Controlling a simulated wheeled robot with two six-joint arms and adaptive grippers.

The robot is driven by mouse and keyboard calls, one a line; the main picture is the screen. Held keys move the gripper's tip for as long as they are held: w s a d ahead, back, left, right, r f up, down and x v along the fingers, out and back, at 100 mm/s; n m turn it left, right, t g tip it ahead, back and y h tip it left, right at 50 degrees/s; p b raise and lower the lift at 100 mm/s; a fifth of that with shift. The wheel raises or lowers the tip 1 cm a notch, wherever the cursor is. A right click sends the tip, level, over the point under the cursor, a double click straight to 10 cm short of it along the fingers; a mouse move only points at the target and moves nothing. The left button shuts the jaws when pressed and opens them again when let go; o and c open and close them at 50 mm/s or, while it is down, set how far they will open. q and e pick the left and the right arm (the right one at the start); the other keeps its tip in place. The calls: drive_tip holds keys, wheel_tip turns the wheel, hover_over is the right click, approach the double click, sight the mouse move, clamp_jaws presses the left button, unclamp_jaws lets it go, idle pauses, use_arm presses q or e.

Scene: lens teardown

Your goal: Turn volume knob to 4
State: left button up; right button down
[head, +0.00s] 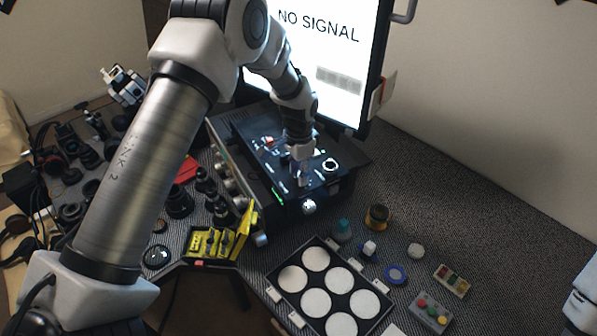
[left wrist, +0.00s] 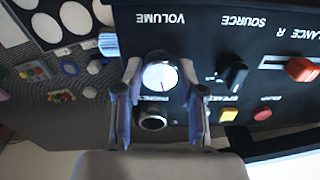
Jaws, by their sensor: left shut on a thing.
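The volume knob (left wrist: 160,76) is white-faced with a thin red pointer mark. It sits on the black panel (left wrist: 215,50) below the VOLUME label, which appears upside down in the left wrist view. The pointer points toward the bottom of that picture; no scale number can be read. My left gripper (left wrist: 160,70) is shut on the knob, one finger on each side. In the head view my left gripper (head: 302,172) reaches down onto the black device (head: 252,178) and hides the knob. My right gripper is not in view.
A SOURCE knob (left wrist: 234,73), a red slider cap (left wrist: 302,69), a yellow button (left wrist: 229,115) and a round PHONES socket (left wrist: 153,120) are close by. A monitor (head: 325,60) stands behind the device. A tray of white discs (head: 270,275) lies in front.

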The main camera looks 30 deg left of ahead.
use_arm(q)
drive_tip(key=m, duration=0.4)
drive_tip(key=shift+f, duration=0.2)
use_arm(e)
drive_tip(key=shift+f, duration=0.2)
use_arm(q)
drive_tip(key=shift+m, duration=2.2)
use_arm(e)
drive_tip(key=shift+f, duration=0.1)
use_arm(q)
drive_tip(key=o, duration=1.1)
drive_tip(key=shift+o, duration=0.2)
drive_tip(key=shift+d, duration=0.1)
drive_tip(key=shift+w, duration=0.1)
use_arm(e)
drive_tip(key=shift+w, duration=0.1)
use_arm(q)
drive_tip(key=shift+r, duration=0.15)
